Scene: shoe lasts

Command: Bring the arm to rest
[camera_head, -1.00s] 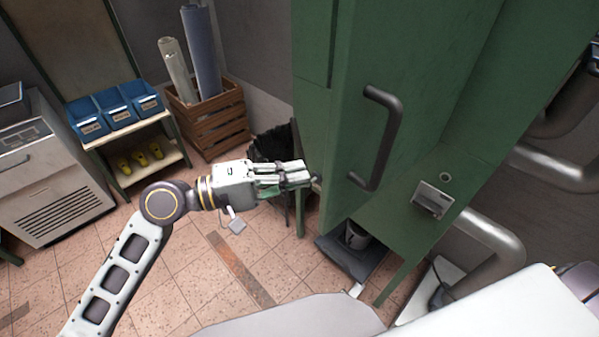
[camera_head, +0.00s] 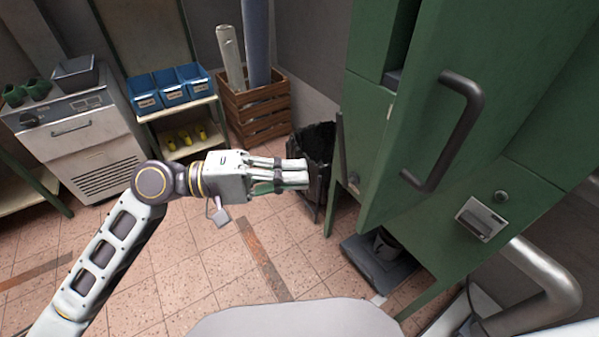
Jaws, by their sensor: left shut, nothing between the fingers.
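My left arm (camera_head: 104,254) reaches in from the lower left, over the tiled floor. Its left gripper (camera_head: 306,173) points right and is shut, with nothing between its fingers. The fingertips are in front of a dark bin, left of the green cabinet (camera_head: 408,140), and appear apart from it. My right gripper is not in view.
The cabinet's green door with a dark handle (camera_head: 460,130) stands at the right. A dark bin (camera_head: 318,146), a wooden crate (camera_head: 256,108) with rolls, blue bins (camera_head: 170,88) on a shelf and a grey-white machine (camera_head: 85,140) line the back. The floor between is clear.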

